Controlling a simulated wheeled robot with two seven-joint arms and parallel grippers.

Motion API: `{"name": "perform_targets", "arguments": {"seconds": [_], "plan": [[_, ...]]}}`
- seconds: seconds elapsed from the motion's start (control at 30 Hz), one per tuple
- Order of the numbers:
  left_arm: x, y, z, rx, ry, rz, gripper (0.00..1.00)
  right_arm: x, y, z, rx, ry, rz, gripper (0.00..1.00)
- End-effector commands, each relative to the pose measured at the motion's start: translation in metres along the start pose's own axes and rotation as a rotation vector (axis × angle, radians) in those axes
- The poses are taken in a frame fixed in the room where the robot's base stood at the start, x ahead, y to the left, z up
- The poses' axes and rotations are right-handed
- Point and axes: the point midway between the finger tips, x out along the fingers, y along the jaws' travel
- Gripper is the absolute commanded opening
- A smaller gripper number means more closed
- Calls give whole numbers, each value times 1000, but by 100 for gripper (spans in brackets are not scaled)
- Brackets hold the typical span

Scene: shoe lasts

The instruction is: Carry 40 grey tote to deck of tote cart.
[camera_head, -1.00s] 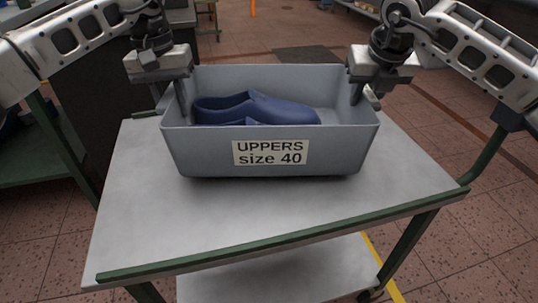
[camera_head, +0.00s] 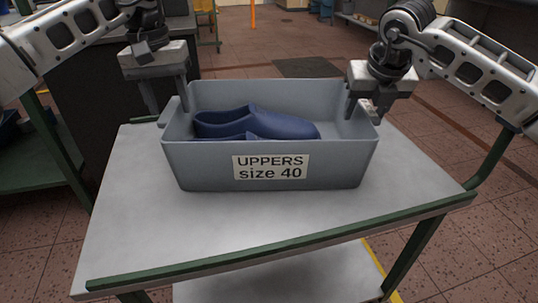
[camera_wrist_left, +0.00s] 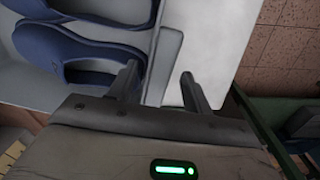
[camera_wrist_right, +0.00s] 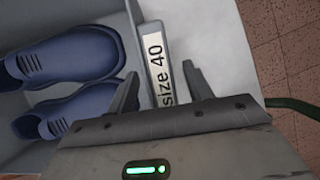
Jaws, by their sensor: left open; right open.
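The grey tote (camera_head: 210,165), labelled "UPPERS size 40", sits upright on the deck of the cart (camera_head: 130,215). Blue shoes (camera_head: 265,124) lie inside it. My left gripper (camera_head: 168,106) is open at the tote's left end. In the left wrist view its open fingers (camera_wrist_left: 159,76) have the tote's rim strip between them, a little apart from it. My right gripper (camera_head: 366,110) is open at the tote's right end. In the right wrist view its fingers (camera_wrist_right: 160,74) straddle a rim piece with a "size 40" label (camera_wrist_right: 158,70). Neither gripper visibly holds anything.
The deck has a green front rail (camera_head: 280,243) and free room in front of and left of the tote. A lower shelf (camera_head: 280,280) shows below. A green-framed bench (camera_head: 40,160) stands at left. A dark mat (camera_head: 307,67) lies on the floor behind.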

Motion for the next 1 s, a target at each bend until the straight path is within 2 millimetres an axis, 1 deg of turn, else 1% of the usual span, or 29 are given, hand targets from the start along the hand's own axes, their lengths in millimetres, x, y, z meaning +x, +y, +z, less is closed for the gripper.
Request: {"name": "perform_targets", "arguments": {"seconds": [0.03, 0.1, 0.3, 0.4, 0.57, 0.67, 0.77, 0.9, 1.0], "plan": [[-13, 0, 0, -1, 4, 1, 50, 0, 0, 0, 0, -1, 1, 51], [-29, 1, 0, -2, 4, 2, 50, 0, 0, 0, 0, -1, 1, 51], [-66, 0, 0, -2, 2, 1, 50, 0, 0, 0, 0, -1, 1, 51], [-78, 0, 0, -3, 1, 0, 50, 0, 0, 0, 0, -1, 1, 51], [-86, 0, 0, -1, 0, 0, 50, -4, 0, 0, 0, -2, 2, 51], [-86, 0, 0, -1, 0, 0, 50, -16, 0, 1, 1, -3, 2, 51], [-86, 0, 0, -1, 0, 0, 50, -34, 0, 1, 0, -6, 2, 51], [-86, 0, 0, -1, 0, 0, 50, -66, 1, 1, -1, -6, 2, 51], [-86, 0, 0, -2, 0, 0, 50, -86, 0, 1, 0, -6, 2, 51]]}}
